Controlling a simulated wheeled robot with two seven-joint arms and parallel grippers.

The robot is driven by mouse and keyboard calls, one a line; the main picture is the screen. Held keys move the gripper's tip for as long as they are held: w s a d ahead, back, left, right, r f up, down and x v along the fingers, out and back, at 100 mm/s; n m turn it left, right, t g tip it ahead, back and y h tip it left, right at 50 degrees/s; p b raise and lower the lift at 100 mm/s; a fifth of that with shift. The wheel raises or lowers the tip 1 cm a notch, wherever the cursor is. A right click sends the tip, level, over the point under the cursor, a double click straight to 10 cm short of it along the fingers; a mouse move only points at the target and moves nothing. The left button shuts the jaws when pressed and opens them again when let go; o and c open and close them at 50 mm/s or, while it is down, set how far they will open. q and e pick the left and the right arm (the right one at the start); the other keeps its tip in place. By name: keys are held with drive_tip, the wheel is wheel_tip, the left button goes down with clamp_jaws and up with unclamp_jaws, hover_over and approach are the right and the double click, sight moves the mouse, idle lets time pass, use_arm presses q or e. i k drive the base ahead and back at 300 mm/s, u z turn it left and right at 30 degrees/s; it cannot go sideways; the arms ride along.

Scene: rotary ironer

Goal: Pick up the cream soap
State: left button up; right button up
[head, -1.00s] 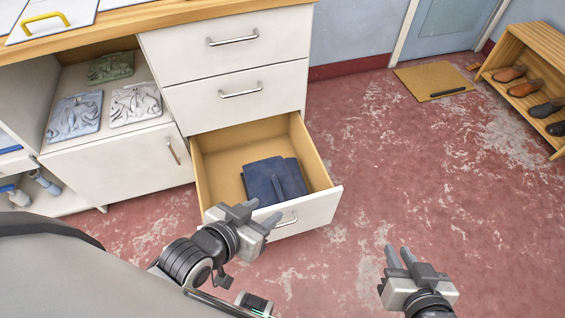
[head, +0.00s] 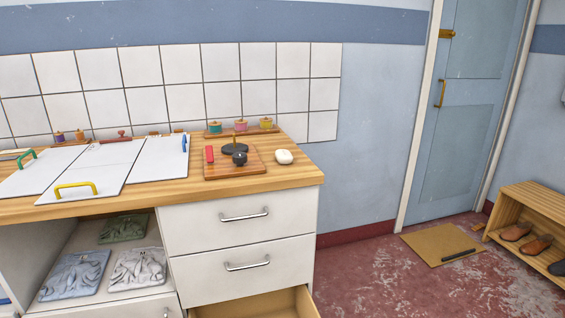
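The cream soap (head: 284,157) is a small, rounded, pale lump on the wooden countertop, near its right end. It lies just right of a wooden board (head: 250,170) and apart from it. Nothing covers it. Neither of my grippers shows in the head view at this moment.
The board holds a red item (head: 210,154) and dark round pieces. White panels with yellow (head: 75,190) and green handles lie to the left. Colored spools stand along the wall behind. The lowest drawer (head: 262,306) is pulled open below the counter. Floor on the right is mostly clear.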

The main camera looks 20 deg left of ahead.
sight(284, 157)
drive_tip(key=z, duration=1.15)
drive_tip(key=i, duration=3.15)
drive_tip(key=u, duration=2.65)
drive_tip(key=i, duration=1.25)
drive_tip(key=u, duration=1.45)
